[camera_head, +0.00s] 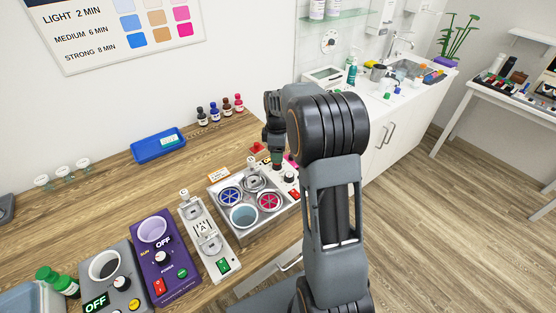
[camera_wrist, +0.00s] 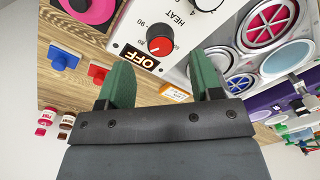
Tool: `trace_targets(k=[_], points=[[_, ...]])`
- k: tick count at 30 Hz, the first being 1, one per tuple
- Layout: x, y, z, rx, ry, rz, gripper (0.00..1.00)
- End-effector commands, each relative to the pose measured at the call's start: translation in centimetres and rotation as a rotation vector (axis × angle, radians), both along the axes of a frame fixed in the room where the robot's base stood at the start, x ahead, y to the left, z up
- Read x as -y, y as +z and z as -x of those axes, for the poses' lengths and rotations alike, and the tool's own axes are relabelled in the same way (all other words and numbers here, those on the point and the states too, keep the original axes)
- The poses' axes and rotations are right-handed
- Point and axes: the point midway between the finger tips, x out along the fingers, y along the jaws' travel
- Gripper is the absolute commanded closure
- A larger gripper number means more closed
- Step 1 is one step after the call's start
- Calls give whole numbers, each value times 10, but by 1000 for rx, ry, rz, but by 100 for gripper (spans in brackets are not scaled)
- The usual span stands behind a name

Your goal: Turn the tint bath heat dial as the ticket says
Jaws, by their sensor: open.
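The tint bath (camera_head: 232,228) is a metal box with several round wells, in the middle of the head view. In the wrist view its white panel (camera_wrist: 120,35) bears the word HEAT and the numbers 80 and 90. A round black dial with a red top (camera_wrist: 160,46) sits there beside a black OFF label (camera_wrist: 140,58). In the head view my gripper (camera_head: 277,163) is over the bath's far right end.
A small orange-and-white card (camera_head: 219,174) lies behind the bath; its writing is too small to read. A blue tray (camera_head: 158,147) and small bottles (camera_head: 214,112) stand behind. A switch panel (camera_head: 208,238) and a purple heater (camera_head: 165,256) stand left. Bare wood shows between.

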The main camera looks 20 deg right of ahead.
Motion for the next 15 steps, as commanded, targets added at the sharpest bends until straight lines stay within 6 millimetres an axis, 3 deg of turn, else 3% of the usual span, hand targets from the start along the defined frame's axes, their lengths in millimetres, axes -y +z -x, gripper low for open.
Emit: trace_targets(k=[6, 15], points=[[-1, -29, 1, -2, 0, -1, 41], [-1, -45, 1, 1, 0, 0, 41]])
